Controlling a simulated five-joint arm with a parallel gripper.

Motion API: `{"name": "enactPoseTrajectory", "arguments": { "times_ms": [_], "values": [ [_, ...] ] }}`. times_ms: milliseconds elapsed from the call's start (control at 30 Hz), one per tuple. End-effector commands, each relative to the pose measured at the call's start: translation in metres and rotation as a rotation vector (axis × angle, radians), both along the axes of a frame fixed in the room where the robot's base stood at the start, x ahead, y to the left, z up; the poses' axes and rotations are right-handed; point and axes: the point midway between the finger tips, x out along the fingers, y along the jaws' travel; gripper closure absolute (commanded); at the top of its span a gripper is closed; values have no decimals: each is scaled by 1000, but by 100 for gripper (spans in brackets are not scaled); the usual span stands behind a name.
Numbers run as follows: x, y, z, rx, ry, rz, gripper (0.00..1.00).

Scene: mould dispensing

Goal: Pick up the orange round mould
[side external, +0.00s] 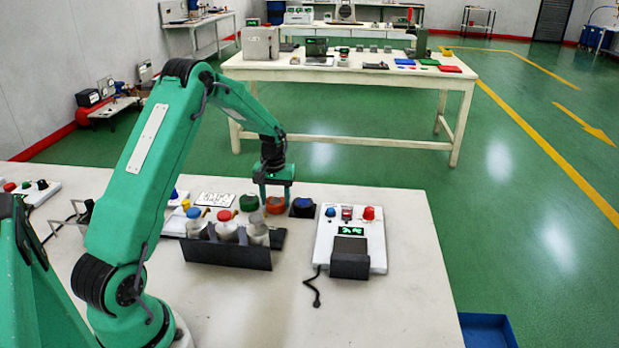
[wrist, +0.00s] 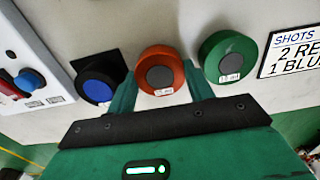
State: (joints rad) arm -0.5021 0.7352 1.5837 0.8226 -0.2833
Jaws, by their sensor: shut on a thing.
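The orange round mould (wrist: 160,59) has a dark grey centre and a small white label. It sits between the two fingers of my gripper (wrist: 160,92) in the wrist view. My gripper is shut on it, one finger on each side. In the side view, the orange mould (side external: 274,206) is below my gripper (side external: 274,196) at the far edge of the white table. I cannot tell whether it touches the table.
A green round mould (wrist: 228,56) and a blue one on a black square (wrist: 98,80) flank it closely. A sign (wrist: 292,52) lies beyond the green one. A rack of bottles (side external: 226,252) and a control box (side external: 350,240) stand nearer the camera.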

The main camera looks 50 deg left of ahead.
Motion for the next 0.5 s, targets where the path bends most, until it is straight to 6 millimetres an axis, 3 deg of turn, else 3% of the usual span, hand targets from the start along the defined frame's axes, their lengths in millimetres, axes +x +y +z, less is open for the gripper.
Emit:
{"name": "enactPoseTrajectory", "arguments": {
  "times_ms": [267, 500],
  "values": [
    [1, 0, 9, 1, -3, 0, 75],
    [1, 1, 39, 3, -4, 0, 75]
  ]
}}
